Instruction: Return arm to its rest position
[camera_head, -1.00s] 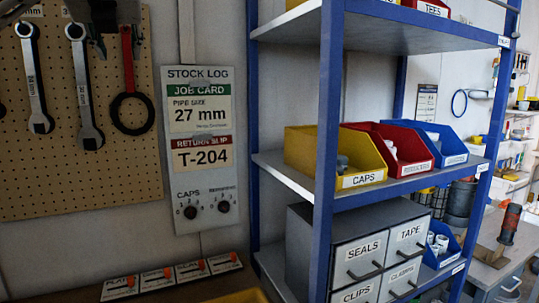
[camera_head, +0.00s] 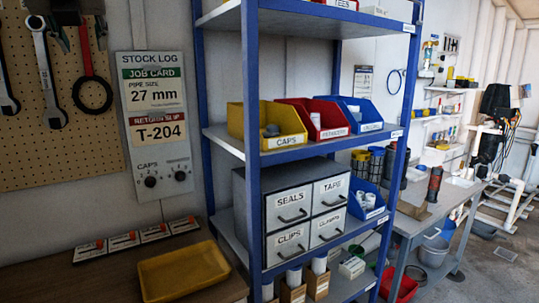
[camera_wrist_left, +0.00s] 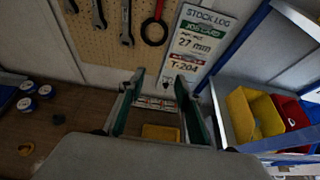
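My left gripper (camera_head: 80,22) shows only in part at the top left edge of the head view, in front of the pegboard. In the left wrist view its two fingers (camera_wrist_left: 160,78) stand apart with nothing between them. Beyond the fingers are the wall and a bench with a yellow tray (camera_wrist_left: 161,132). My right gripper is in neither view.
A blue-framed shelf (camera_head: 250,150) holds yellow, red and blue bins and a grey drawer unit (camera_head: 290,212). The stock log panel (camera_head: 153,125) hangs beside the pegboard (camera_head: 60,150). The yellow tray (camera_head: 183,272) lies on the bench. A grey workbench (camera_head: 425,215) stands at right.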

